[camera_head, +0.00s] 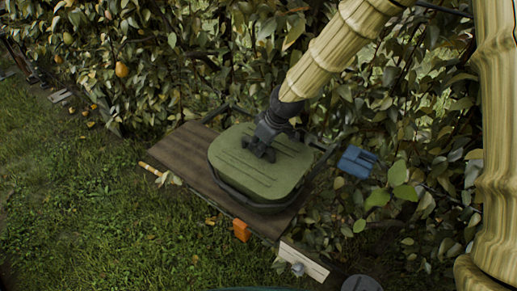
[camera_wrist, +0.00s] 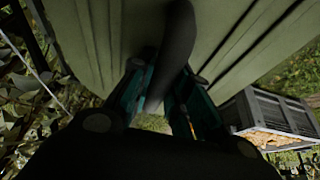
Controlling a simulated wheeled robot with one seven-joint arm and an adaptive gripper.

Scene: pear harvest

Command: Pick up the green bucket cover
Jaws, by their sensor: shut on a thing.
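The green bucket cover (camera_head: 235,170) is a rounded, ridged lid above the brown wooden board in the head view. It fills the upper part of the wrist view (camera_wrist: 100,40). My gripper (camera_head: 262,152) comes down onto the middle of the cover from above. In the wrist view my gripper (camera_wrist: 158,98) has its teal fingers on both sides of a dark curved handle (camera_wrist: 177,40) and is shut on it. A dark rim shows around the cover's lower edge. I cannot tell whether the cover touches the bucket beneath it.
The brown board (camera_head: 180,150) lies under the cover. An orange item (camera_head: 241,230), a white block (camera_head: 303,262) and a blue item (camera_head: 357,162) are near it. A grey crate (camera_wrist: 275,113) shows in the wrist view. Leafy bushes stand close behind; open grass (camera_head: 110,220) lies left.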

